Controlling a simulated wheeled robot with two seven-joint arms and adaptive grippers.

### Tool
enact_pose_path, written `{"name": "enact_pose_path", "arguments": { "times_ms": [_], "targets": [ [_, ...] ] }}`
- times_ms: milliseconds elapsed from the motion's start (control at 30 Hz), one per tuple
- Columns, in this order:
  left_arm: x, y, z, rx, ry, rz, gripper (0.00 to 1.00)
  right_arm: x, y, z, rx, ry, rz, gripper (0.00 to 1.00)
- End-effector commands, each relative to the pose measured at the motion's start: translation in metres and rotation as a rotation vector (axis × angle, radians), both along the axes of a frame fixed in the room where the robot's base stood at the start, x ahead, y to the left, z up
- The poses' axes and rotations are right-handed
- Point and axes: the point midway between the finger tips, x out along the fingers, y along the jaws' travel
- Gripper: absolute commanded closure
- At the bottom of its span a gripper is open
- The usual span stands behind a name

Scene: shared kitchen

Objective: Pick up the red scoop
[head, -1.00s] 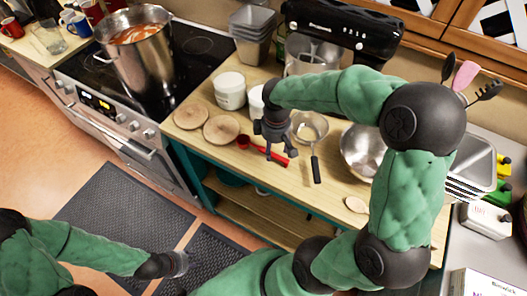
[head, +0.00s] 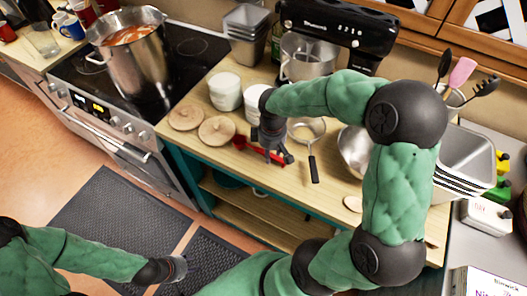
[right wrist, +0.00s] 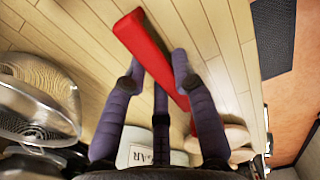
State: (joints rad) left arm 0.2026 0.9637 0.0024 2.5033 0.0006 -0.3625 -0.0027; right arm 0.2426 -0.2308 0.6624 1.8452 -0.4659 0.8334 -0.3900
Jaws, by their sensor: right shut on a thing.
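The red scoop (head: 240,143) lies along the wooden counter, partly hidden by my right gripper. My right gripper (head: 271,158) is down at its middle, pointing at the counter. In the right wrist view the red scoop (right wrist: 150,45) runs diagonally between the fingers of my right gripper (right wrist: 160,78), which are shut on it. It looks at or just above counter level; whether it touches the wood I cannot tell. My left gripper (head: 178,269) is low at the left, over the floor mat and away from the counter. Its fingers are too small to read.
A sieve with a dark handle (head: 313,165) lies close right of the scoop, near a metal bowl (head: 355,150). Wooden discs (head: 186,117) and a white canister (head: 225,92) stand left and behind. A mixer (head: 335,28) is at the back. The counter's front edge is near.

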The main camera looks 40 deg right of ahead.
Motion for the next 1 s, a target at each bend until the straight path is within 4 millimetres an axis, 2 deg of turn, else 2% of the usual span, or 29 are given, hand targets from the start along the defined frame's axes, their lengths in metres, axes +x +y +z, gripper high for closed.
{"name": "enact_pose_path", "arguments": {
  "times_ms": [233,433,733,800,1000],
  "targets": [
    [0.0,0.0,0.003,0.0,0.0,0.0,0.6,0.0,0.0,0.008,0.0,-0.001,0.0,1.0],
    [0.0,0.0,0.011,0.0,0.0,0.0,0.6,0.001,0.0,0.035,-0.001,-0.003,-0.001,1.0],
    [0.0,0.0,0.032,0.0,0.0,0.0,0.6,-0.027,0.046,0.098,0.0,-0.004,0.006,1.0],
    [0.0,0.0,0.035,0.0,0.0,0.0,0.6,-0.038,0.063,0.104,0.0,-0.003,0.009,1.0],
    [0.0,0.0,0.042,0.0,0.0,0.0,0.6,-0.058,0.095,0.119,0.0,-0.002,0.006,1.0]
  ]
}}
